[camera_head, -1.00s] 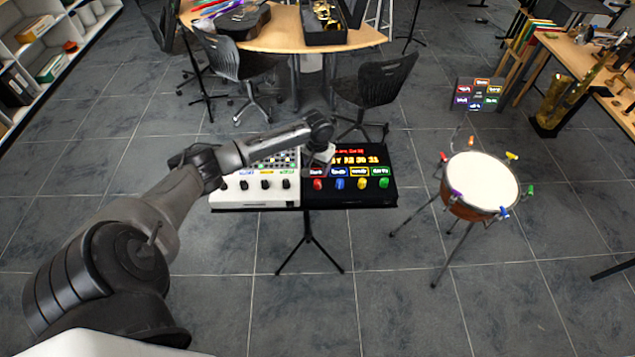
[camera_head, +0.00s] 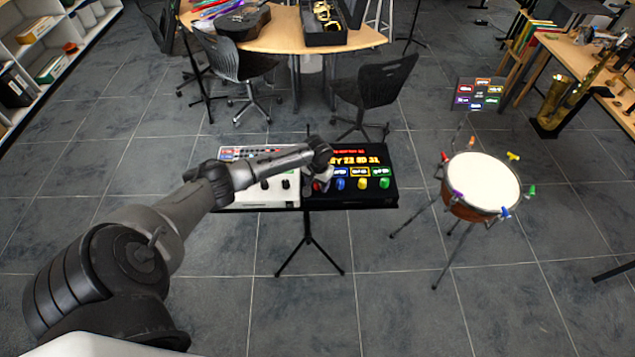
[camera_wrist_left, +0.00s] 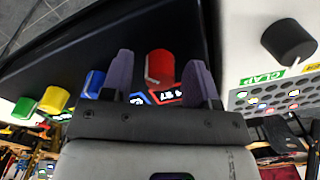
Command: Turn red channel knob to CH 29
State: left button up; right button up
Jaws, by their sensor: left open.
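The red channel knob (camera_wrist_left: 160,66) shows in the left wrist view, with a white pointer mark on its side. It stands on the black panel (camera_head: 350,200), between the spread purple fingers of my open left gripper (camera_head: 320,182). I see a gap on both sides of the knob, so the fingers do not grip it. In the head view the gripper covers most of the red knob and the left part of the display. The orange digits (camera_head: 358,161) are too small to read surely. My right gripper is not in view.
Blue (camera_head: 340,184), yellow (camera_head: 363,184) and green (camera_head: 384,183) knobs stand close to the right of the red one. A white panel with black knobs (camera_head: 286,184) adjoins at left. A drum (camera_head: 482,182) stands at right.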

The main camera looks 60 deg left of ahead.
pick_arm(q)
jog(key=shift+c, duration=0.2)
jog(key=c, duration=0.9)
